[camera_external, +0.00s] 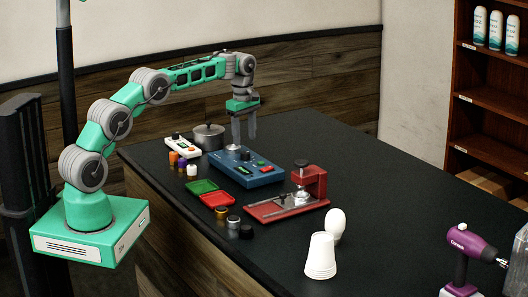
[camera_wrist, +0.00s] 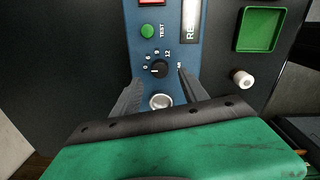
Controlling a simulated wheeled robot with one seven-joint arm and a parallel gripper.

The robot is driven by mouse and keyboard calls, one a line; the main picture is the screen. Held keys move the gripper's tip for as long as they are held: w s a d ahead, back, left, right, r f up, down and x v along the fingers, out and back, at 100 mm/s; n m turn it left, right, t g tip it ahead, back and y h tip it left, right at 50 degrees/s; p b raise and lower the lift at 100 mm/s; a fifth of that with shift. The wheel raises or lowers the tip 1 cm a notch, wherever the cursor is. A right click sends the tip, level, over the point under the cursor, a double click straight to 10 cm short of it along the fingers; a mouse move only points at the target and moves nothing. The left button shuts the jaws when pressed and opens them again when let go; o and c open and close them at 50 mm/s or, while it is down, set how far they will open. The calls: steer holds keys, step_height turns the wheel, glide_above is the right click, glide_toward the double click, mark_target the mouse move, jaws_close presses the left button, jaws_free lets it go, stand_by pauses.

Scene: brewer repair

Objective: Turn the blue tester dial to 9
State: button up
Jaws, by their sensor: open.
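The blue tester (camera_external: 262,176) lies on the dark counter and also shows in the wrist view (camera_wrist: 134,38). Its round black dial (camera_wrist: 159,69) has a pale mark that seems to point left. A "12" is printed at its upper right; the other numbers are too small to read surely. My gripper (camera_external: 244,142) is above the tester, pointing down. In the wrist view my gripper (camera_wrist: 159,78) is open, with one finger on each side of the dial. Whether the fingers touch the dial cannot be told.
A green TEST button (camera_wrist: 148,31) and a silver round part (camera_wrist: 160,101) are on the tester. A white device (camera_external: 183,146) and a grey pot (camera_external: 208,136) stand behind it. Red and green trays (camera_external: 217,199) and a red press (camera_external: 312,183) are nearby. Paper cups (camera_external: 320,257) stand in front.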

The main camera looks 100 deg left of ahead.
mark_target(245, 152)
step_height(245, 152, down, 5)
steer(key=shift+a+f+p, duration=0.15)
steer(key=shift+f+p, duration=0.05)
steer(key=shift+p, duration=0.3)
jaws_close()
